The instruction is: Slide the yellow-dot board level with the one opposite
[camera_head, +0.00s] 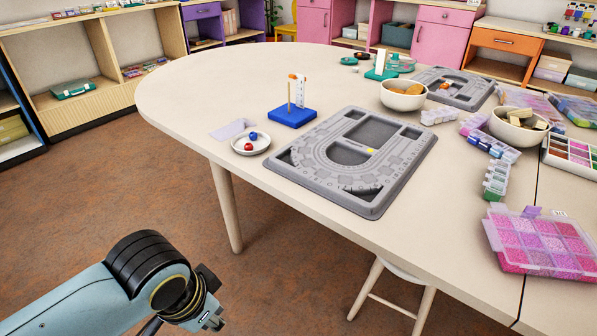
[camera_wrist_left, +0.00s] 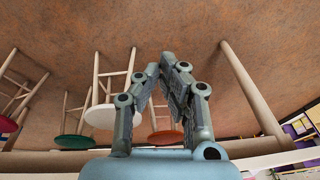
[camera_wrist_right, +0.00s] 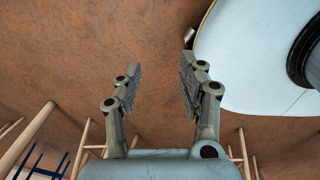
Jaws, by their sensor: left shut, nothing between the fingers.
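A grey bead board (camera_head: 400,182) with a small yellow mark (camera_head: 371,149) lies flat on the near part of the pale table. Another grey bead board (camera_head: 487,97) lies farther back to the right, partly hidden by a bowl. My left gripper (camera_head: 213,320) is low in front of the table, well away from both boards. It is shut and empty in the left wrist view (camera_wrist_left: 166,65). My right gripper is out of the head view; in the right wrist view (camera_wrist_right: 158,75) its fingers stand apart with nothing between them.
A blue base with a post (camera_head: 291,117) and a dish with a red and a blue bead (camera_head: 262,149) sit left of the near board. Two bowls (camera_head: 404,102) (camera_head: 519,127), bead boxes (camera_head: 494,180) and a pink bead case (camera_head: 541,262) crowd the right side. The table's left part is clear.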

